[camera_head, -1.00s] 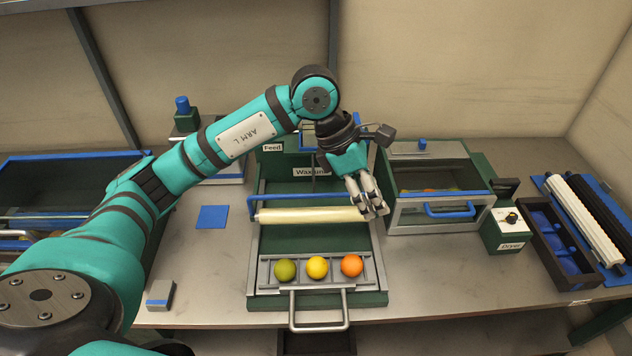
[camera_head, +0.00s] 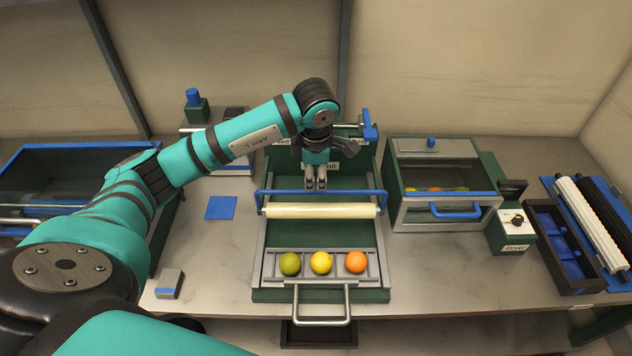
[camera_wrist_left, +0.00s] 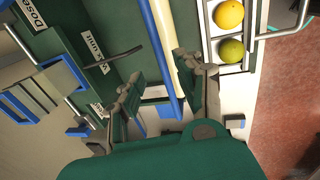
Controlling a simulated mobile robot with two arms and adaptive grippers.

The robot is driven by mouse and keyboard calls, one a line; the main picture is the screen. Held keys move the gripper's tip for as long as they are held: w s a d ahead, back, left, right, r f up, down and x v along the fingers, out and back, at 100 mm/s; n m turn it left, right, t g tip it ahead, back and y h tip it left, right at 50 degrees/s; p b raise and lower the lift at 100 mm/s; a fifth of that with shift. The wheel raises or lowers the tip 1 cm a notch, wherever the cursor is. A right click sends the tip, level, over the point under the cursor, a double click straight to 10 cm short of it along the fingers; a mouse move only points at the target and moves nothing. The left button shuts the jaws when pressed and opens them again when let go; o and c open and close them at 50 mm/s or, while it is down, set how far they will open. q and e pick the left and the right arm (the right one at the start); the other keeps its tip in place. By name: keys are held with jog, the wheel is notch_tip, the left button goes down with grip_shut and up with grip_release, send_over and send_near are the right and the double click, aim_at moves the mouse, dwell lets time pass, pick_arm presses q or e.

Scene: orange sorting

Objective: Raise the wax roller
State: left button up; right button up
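The wax roller (camera_head: 320,211) is a long cream cylinder lying across the green waxing unit (camera_head: 384,263). A blue bar (camera_head: 285,191) runs just behind it. In the left wrist view, the roller (camera_wrist_left: 178,68) and blue bar (camera_wrist_left: 160,50) cross at a slant beyond the fingers. My left gripper (camera_head: 316,185) points down just behind the middle of the bar. Its fingers (camera_wrist_left: 160,92) are apart, with no object visibly held. Whether they touch the bar is unclear. My right gripper is in no view.
In front of the roller, a green fruit (camera_head: 290,264), a yellow one (camera_head: 321,262) and an orange one (camera_head: 355,262) sit in a slotted tray with a metal handle (camera_head: 320,308). A dryer box with a blue handle (camera_head: 455,211) stands close on the right.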

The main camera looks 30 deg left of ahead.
aim_at(316, 192)
pick_arm(q)
jog(key=f, duration=0.2)
jog(key=f+p, duration=0.1)
jog(key=f, duration=0.1)
jog(key=w+f, duration=0.1)
jog(key=f, duration=0.1)
jog(key=shift+a, duration=0.25)
jog(key=shift+c, duration=0.2)
grip_shut()
